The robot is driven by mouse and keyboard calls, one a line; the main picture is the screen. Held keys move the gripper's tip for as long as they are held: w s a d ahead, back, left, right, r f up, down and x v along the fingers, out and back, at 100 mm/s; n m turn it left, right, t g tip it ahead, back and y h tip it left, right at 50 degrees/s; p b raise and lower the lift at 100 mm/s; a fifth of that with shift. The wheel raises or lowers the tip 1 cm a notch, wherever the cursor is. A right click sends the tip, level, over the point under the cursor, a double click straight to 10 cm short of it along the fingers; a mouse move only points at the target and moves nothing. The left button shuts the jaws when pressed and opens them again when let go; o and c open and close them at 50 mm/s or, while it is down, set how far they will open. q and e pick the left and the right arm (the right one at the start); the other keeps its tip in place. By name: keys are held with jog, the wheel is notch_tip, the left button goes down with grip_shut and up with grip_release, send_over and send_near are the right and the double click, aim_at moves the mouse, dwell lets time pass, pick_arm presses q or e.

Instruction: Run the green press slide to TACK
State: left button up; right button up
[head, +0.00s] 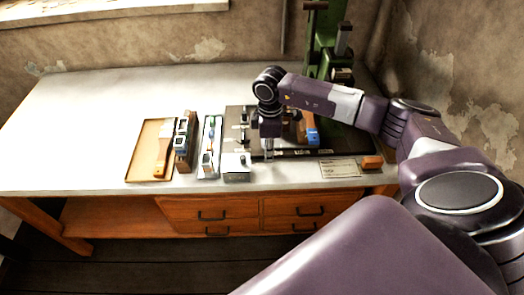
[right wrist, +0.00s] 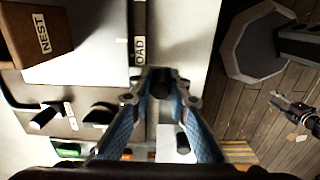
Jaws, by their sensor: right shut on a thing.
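The green press (head: 325,45) stands at the back right of the bench, partly behind my right arm. My right gripper (head: 268,157) points down over the front of the press's dark base (head: 340,140). In the right wrist view its two blue-padded fingers (right wrist: 160,88) are shut on a dark round handle (right wrist: 161,82). A strip with a label reading "OAD" (right wrist: 140,48), its start cut off, runs just beyond the fingertips. A brown block marked "NEST" (right wrist: 42,38) is at the upper left. I see no TACK mark and cannot read the slide's position. My left gripper is not in view.
Left of the base are a tan tray (head: 133,172) with a brush, a rack with blue parts (head: 184,150), and a pale narrow tray (head: 202,168). A card (head: 339,171) and an orange block (head: 371,162) lie at the front right. The bench's left side is clear.

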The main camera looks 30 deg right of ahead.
jog(key=s+d, duration=0.1)
jog(key=d, duration=0.1)
jog(key=s+d, duration=0.1)
jog(key=d, duration=0.1)
jog(key=s+d, duration=0.1)
jog(key=d, duration=0.1)
jog(key=shift+s, duration=0.4)
jog(key=shift+w, duration=0.1)
jog(key=o, duration=1.5)
jog(key=shift+p, duration=0.3)
notch_tip(320, 180, up, 8)
jog(key=p, duration=0.6)
jog(key=shift+a, duration=0.15)
